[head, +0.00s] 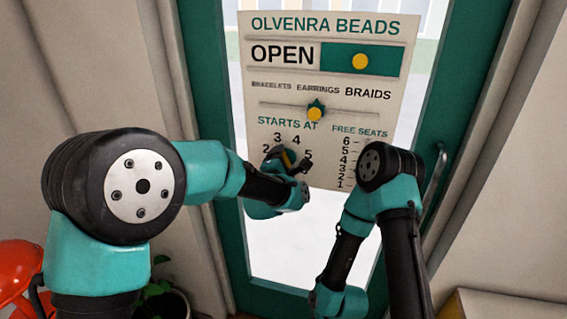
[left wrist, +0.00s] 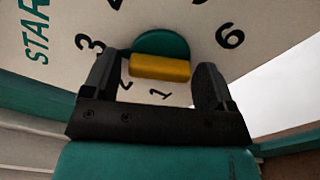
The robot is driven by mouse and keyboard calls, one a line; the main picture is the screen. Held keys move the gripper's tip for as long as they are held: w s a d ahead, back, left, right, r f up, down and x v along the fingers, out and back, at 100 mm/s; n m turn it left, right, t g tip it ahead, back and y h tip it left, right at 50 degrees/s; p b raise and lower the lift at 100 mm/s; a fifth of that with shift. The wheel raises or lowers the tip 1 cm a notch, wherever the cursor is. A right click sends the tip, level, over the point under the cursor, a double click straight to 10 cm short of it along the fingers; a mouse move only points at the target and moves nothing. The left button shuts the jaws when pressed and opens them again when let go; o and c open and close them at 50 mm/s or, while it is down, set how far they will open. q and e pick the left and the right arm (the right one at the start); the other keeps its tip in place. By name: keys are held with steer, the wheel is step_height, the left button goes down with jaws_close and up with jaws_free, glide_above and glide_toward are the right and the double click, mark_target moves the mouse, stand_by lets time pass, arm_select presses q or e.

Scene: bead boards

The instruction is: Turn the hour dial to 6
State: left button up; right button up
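The hour dial, under STARTS AT on the white sign (head: 392,108), is a green disc (left wrist: 160,44) with a raised yellow bar (left wrist: 160,68). My right gripper is out of view.
The sign hangs on a green-framed glass door (head: 206,70). It also has an OPEN slider with a yellow knob (head: 360,61), a yellow-knobbed slider (head: 315,114) and a FREE SEATS scale. My right arm hangs before the sign's lower right. A red object (head: 18,268) and plant stand lower left.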

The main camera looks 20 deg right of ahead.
arm_select(q)
steer(key=c, duration=0.7)
steer(key=shift+m, duration=0.3)
steer(key=m, duration=2.9)
steer(key=shift+s+d+r, duration=0.1)
steer(key=shift+d, duration=0.05)
steer(key=shift+m, duration=0.3)
